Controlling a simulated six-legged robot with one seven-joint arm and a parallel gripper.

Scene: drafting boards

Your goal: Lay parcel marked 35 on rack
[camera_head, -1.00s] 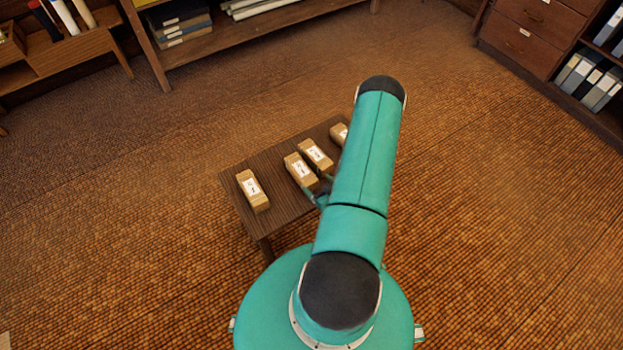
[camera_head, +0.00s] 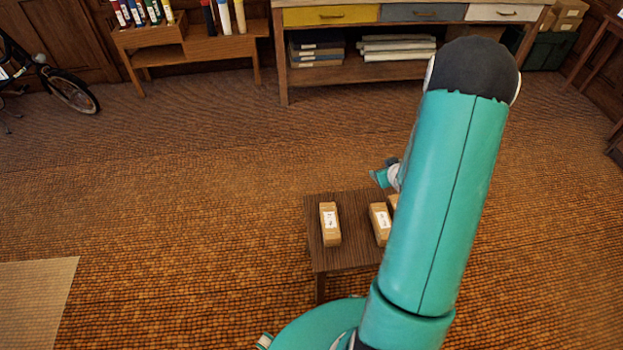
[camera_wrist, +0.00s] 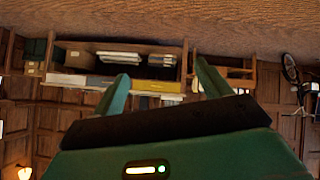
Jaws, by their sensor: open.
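Brown box parcels with white labels sit on a small dark wooden table (camera_head: 340,262). One parcel (camera_head: 330,238) stands at the table's left, and a second parcel (camera_head: 380,236) is to its right. Part of a third shows beside my teal arm, which hides the table's right side. The label marks are too small to read, so I cannot tell which is 35. I cannot identify a rack for certain. My gripper (camera_wrist: 162,80) is open and empty in the wrist view, with the room upside down behind it. No parcel shows between its fingers.
A low wooden stand (camera_head: 195,52) with coloured tubes is at the back left. A long bench (camera_head: 375,82) with drawers and shelves stands at the back. A bicycle (camera_head: 70,90) is at far left. A pale mat (camera_head: 35,300) lies at lower left. Open floor surrounds the table.

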